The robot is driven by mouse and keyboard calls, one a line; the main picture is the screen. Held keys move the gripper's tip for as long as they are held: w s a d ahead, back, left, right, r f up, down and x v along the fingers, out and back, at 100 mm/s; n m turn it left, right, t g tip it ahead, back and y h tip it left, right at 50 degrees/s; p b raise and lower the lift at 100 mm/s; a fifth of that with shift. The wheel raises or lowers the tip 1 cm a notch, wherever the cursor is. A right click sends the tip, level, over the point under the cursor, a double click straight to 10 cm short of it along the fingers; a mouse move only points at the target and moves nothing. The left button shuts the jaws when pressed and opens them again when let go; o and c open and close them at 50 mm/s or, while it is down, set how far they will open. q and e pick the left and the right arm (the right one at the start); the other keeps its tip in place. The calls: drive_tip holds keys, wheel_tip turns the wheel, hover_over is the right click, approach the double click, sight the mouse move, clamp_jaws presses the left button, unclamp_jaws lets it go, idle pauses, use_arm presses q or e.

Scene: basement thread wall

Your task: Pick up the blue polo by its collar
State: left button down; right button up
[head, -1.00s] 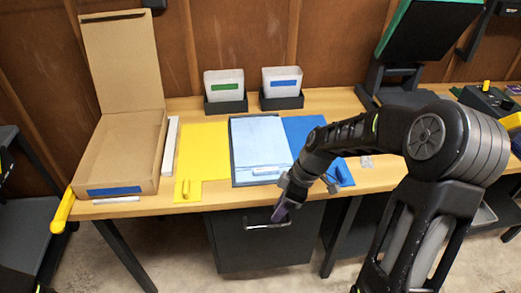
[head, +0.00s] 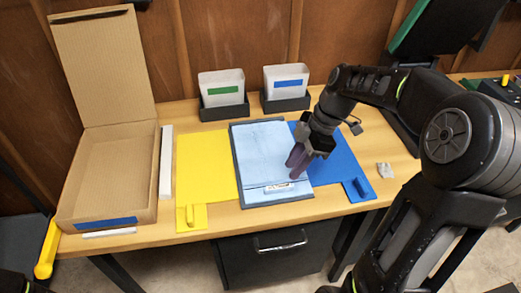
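The light blue folded polo (head: 262,150) lies flat on a dark grey board (head: 236,170) in the middle of the bench. A white collar-like strip with a small label (head: 277,188) shows at its near edge. My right gripper (head: 295,172) is over the near right part of the polo, close to that strip, with purple fingertips pointing down. Its fingers look apart, with nothing seen between them. I cannot tell whether the tips touch the cloth.
A yellow panel (head: 205,165) and a blue panel (head: 335,165) flank the board. An open cardboard box (head: 105,185) stands at the left. Two bins with green (head: 222,90) and blue (head: 287,84) labels stand behind.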

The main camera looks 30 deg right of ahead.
sight(280, 186)
drive_tip(key=shift+w+a+r, duration=0.25)
drive_tip(key=shift+a+r, duration=0.2)
drive_tip(key=shift+a, duration=0.05)
drive_tip(key=shift+s+d, duration=0.3)
drive_tip(key=shift+x, duration=1.35)
drive_tip(key=shift+s+f, duration=0.1)
drive_tip(key=p+x, duration=0.1)
drive_tip(key=x, duration=0.4)
drive_tip(key=shift+c, duration=0.4)
clamp_jaws()
